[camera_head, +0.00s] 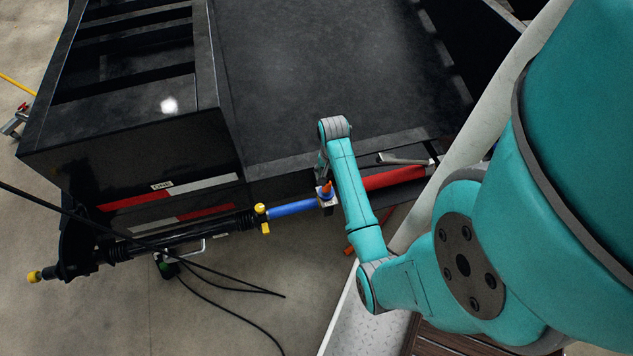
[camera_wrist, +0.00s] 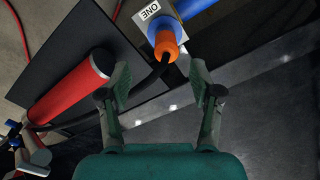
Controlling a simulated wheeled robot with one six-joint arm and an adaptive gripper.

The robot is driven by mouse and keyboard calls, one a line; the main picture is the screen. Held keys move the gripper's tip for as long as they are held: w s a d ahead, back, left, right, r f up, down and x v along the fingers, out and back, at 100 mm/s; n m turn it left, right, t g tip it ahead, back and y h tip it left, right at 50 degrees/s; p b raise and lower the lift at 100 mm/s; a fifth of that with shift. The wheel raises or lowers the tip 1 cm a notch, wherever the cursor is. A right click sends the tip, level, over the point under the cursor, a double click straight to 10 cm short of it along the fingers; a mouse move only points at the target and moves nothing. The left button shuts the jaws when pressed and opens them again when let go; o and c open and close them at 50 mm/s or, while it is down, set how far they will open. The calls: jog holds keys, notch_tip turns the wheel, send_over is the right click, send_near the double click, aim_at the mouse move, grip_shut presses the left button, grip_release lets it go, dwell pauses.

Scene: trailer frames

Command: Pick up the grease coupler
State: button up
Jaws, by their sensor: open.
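No part is clearly recognisable as the grease coupler. The likeliest piece is an orange, round-ended fitting (camera_wrist: 166,45) on a blue body, at the top of the wrist view beside a grey plate marked "ONE". An orange tip (camera_head: 327,188) also shows in the head view, at the right end of a blue tube (camera_head: 292,208). My gripper (camera_wrist: 160,85) is open and empty, its two fingers apart, with the orange fitting ahead of the gap between them. In the head view my gripper (camera_head: 322,168) is just above the orange tip, partly hidden by my wrist.
A red cylinder (camera_wrist: 67,88) lies left of my fingers, and a black hose (camera_wrist: 150,82) runs near the left fingertip. The dark trailer deck (camera_head: 310,75) and rail are close by. Loose black cables (camera_head: 225,290) lie on the floor. A yellow knob (camera_head: 262,215) stands left.

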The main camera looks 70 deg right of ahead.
aim_at(329, 183)
jog(key=shift+w+d+r, duration=0.1)
jog(key=shift+d, duration=0.2)
jog(key=shift+f, duration=0.35)
notch_tip(329, 183, down, 4)
jog(key=shift+f, duration=0.15)
jog(key=shift+w+f, duration=0.25)
jog(key=shift+f, duration=1.15)
jog(key=shift+w+f, duration=0.2)
jog(key=shift+f, duration=1.2)
grip_shut()
